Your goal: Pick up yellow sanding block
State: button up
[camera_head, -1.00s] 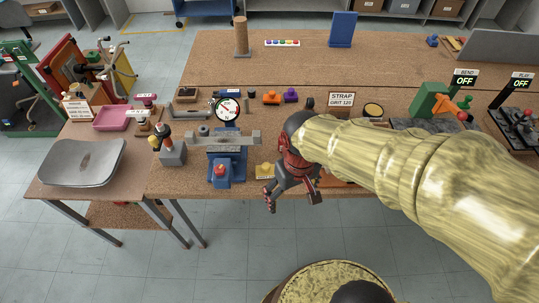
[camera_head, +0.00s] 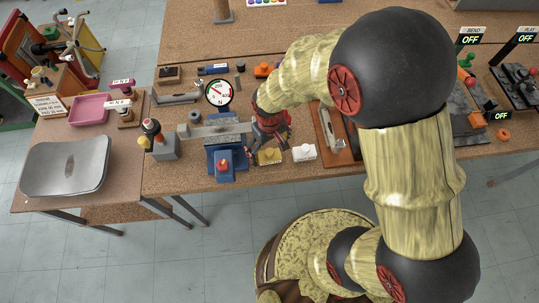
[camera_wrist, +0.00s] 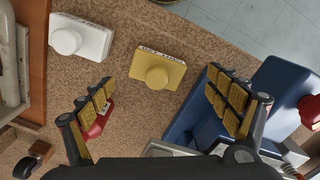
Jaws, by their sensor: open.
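The yellow sanding block (camera_wrist: 158,67) lies on the brown bench top, with a round knob on its upper face and lettering along one edge. In the wrist view it sits ahead of and between the open fingers of my gripper (camera_wrist: 165,105), with nothing held. In the head view the yellow block (camera_head: 269,157) lies near the bench's front edge, between the blue vise and a white block. There my gripper (camera_head: 267,142) hangs just behind and above it, partly hidden by my arm. No contact with the block can be seen.
A similar white block (camera_head: 304,152) lies to the right of the yellow one. The blue vise-like device (camera_head: 222,158) with a red knob (camera_head: 223,165) stands close on the left; it also shows beside the right finger in the wrist view (camera_wrist: 270,85). A brown-framed tray (camera_head: 326,135) lies further right.

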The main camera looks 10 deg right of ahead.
aim_at(270, 153)
notch_tip(270, 153, down, 5)
jog(key=shift+d+r+b, duration=0.15)
jog(key=shift+b, duration=0.25)
jog(key=shift+c, duration=0.6)
jog(key=c, duration=1.1)
jog(key=shift+c, duration=0.2)
